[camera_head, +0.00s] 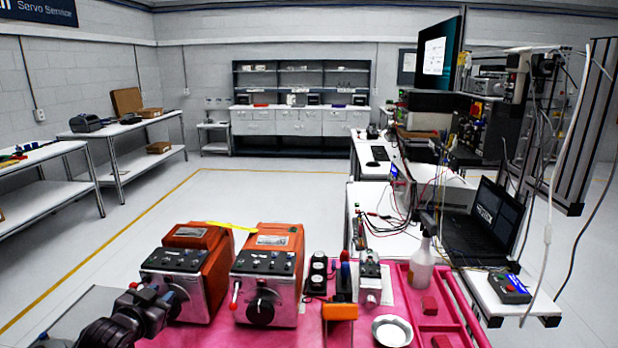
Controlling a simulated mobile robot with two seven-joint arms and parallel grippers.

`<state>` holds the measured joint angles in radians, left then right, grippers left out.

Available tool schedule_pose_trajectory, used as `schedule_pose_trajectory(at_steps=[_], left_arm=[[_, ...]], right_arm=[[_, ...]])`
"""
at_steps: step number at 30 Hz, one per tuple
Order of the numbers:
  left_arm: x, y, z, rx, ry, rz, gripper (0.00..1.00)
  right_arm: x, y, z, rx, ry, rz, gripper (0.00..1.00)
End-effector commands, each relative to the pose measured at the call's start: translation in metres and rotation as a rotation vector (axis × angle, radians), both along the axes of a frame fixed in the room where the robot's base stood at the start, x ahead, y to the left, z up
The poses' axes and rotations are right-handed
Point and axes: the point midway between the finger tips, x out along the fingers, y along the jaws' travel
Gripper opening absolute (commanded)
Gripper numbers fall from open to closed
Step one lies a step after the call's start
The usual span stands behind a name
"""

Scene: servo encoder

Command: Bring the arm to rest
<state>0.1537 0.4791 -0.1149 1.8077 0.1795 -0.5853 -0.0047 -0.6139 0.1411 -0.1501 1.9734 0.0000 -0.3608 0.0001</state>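My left arm comes in at the bottom left, and its dark gripper (148,304) is in front of the left orange-and-silver machine, overlapping its lower left corner in the picture. Whether the gripper touches the machine, and whether its fingers are open or shut, I cannot tell. My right gripper is not in view. The left orange machine (180,283) and a second orange machine (268,290) stand side by side on the pink mat (215,337), each with a dark control panel on its front.
Right of the machines are black sockets (317,275), an orange block (340,312), a small metal dish (392,331) and a spray bottle (422,268). A laptop (484,222) and a red-button box (509,288) sit farther right. The floor (270,195) beyond the machines is clear.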

Motion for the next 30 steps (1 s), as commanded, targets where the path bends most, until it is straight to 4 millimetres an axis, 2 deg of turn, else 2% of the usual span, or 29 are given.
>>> schedule_pose_trajectory(at_steps=[1,9,21,25,30], left_arm=[[-0.019,-0.008,-0.020,-0.016,-0.003,-0.004,0.30],[-0.113,-0.037,-0.097,-0.086,0.001,0.011,0.30],[-0.262,-0.052,-0.203,-0.198,0.224,0.146,0.30],[-0.291,-0.051,-0.221,-0.213,0.279,0.176,0.30],[-0.304,-0.049,-0.229,-0.213,0.303,0.187,0.30]], right_arm=[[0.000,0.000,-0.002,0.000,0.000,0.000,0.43],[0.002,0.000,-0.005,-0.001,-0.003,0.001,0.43],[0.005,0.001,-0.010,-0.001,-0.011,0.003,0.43],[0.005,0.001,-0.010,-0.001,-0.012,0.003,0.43],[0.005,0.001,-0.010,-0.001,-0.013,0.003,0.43]])
